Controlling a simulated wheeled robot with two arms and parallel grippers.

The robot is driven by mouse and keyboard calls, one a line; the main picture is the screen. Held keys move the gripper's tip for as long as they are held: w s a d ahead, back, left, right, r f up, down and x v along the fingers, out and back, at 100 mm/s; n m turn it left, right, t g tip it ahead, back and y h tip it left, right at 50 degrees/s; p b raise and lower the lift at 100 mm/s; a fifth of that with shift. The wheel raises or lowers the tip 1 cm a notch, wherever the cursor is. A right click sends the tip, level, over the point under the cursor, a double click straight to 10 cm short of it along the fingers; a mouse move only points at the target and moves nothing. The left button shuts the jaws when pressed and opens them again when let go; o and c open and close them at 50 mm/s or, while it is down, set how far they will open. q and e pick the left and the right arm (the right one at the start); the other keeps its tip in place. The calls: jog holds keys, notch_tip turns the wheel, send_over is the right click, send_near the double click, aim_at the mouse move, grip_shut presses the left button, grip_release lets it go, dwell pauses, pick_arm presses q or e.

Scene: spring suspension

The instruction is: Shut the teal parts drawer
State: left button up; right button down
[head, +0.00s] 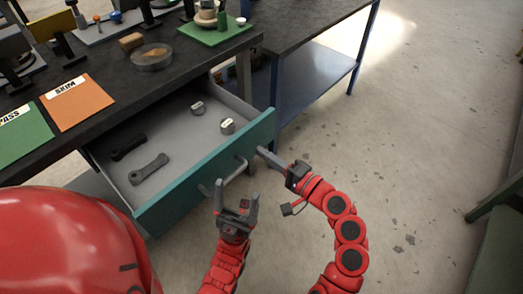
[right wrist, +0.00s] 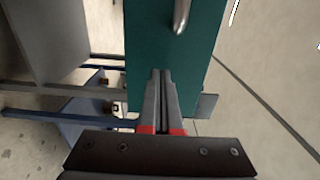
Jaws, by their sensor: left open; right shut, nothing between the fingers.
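The teal parts drawer (head: 177,199) stands pulled out from under the dark workbench. Its grey inside holds two dark link-shaped parts (head: 149,168) and two small round metal parts (head: 227,126). A metal bar handle (head: 231,174) sticks out from the teal front. My right gripper (head: 261,153) is shut and empty, its fingertips at the right part of the drawer front. In the right wrist view its closed fingers (right wrist: 161,75) lie against or just before the teal panel (right wrist: 160,45); contact is unclear. My left gripper (head: 236,193) is open and empty, just in front of the handle.
The bench top (head: 115,70) carries a green PASS card (head: 22,135), an orange SKIM card (head: 77,102), a round clear dish (head: 152,58) and a green board (head: 214,32). A blue-legged table (head: 310,75) stands behind right.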

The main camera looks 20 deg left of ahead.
jog(key=shift+x, duration=0.75)
